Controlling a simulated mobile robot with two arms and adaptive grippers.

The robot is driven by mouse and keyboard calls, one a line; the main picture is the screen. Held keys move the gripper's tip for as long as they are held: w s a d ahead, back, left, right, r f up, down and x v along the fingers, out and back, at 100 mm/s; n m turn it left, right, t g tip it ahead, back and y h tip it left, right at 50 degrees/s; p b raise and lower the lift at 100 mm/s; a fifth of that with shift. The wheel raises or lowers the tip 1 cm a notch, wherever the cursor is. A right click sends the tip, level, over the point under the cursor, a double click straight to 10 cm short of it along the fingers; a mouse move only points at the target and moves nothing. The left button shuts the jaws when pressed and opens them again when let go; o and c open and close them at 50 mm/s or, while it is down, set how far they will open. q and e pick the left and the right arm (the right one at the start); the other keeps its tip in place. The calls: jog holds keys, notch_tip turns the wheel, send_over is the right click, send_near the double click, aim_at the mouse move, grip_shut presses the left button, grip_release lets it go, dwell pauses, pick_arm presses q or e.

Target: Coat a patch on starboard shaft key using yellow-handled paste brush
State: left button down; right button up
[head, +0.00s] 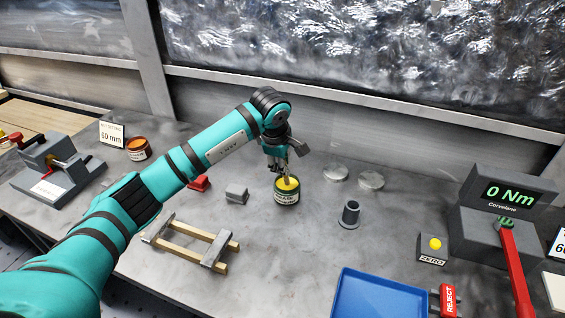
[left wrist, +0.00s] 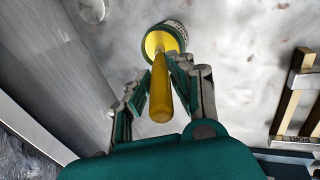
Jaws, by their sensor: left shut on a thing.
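My left gripper (head: 288,160) is shut on the yellow-handled brush (left wrist: 160,96), and both fingers close around its handle in the left wrist view. The gripper is right above a dark green jar (head: 286,197) with a pale label. The brush's lower end is at the jar's mouth, and yellow shows there. The jar also shows in the left wrist view (left wrist: 181,34). I cannot tell how deep the bristles sit. No part is clearly marked as the starboard shaft key; a small grey block (head: 237,193) lies left of the jar. My right gripper is out of view.
A blue tray (head: 380,297) is at the front. A torque display (head: 507,195) with a red-handled tool (head: 515,265) stands right.

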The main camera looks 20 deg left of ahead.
pick_arm(q)
jog(key=shift+s+f, duration=0.1)
jog(key=shift+f, duration=0.05)
dwell(0.3)
jog(key=shift+r+p, duration=0.45)
jog(key=shift+r, duration=0.3)
jog(key=shift+r+p, duration=1.25)
jog(key=shift+r, duration=1.55)
